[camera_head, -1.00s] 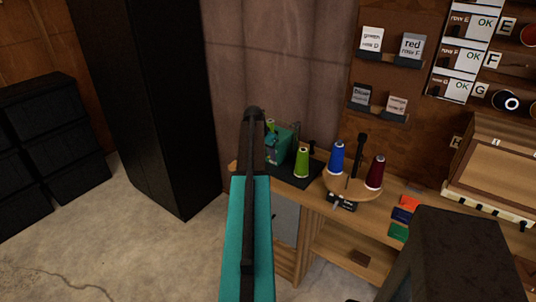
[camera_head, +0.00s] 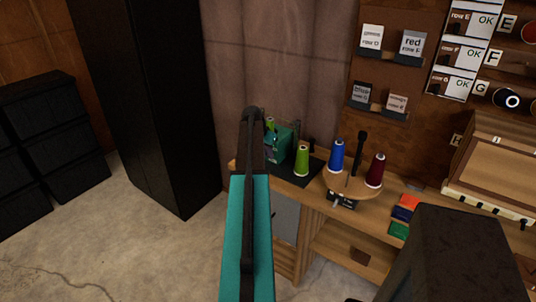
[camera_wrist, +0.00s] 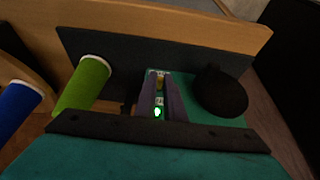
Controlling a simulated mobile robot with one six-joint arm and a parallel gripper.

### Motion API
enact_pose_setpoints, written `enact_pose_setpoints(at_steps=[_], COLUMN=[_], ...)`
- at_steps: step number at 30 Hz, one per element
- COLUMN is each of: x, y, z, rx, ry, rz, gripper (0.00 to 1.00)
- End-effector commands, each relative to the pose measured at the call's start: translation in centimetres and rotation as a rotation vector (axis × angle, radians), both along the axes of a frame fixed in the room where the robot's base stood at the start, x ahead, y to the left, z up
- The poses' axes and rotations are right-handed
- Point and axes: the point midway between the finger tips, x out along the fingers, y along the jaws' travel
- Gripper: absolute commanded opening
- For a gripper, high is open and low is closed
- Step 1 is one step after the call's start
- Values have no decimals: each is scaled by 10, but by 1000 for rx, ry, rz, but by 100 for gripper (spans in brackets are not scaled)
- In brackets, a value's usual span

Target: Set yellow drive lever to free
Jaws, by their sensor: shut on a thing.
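A teal machine (camera_head: 279,146) stands at the back left of the wooden bench, on a dark mat. In the wrist view its teal body (camera_wrist: 212,72) lies under my gripper (camera_wrist: 161,90), with a black round part (camera_wrist: 221,93) to the right. A small yellow piece (camera_wrist: 160,77), which looks like the drive lever, shows between my fingertips. My gripper is shut on it. Most of the lever is hidden by the fingers, and I cannot read its setting. A small green light (camera_wrist: 157,112) shows between the fingers. In the head view my arm hides the gripper.
A green thread cone (camera_head: 302,160) stands on the mat (camera_head: 300,179), close right of the machine. A blue cone (camera_head: 336,155) and a dark red cone (camera_head: 377,169) stand on a wooden holder farther right. A black cabinet (camera_head: 150,110) stands left of the bench, with open floor before it.

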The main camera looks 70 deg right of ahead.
Motion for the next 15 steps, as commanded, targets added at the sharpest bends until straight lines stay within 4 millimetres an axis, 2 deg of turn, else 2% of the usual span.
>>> enact_pose_setpoints(at_steps=[15], x=[1], y=[8], z=[-13], rx=[-158], ry=[42], rz=[1], gripper=[0])
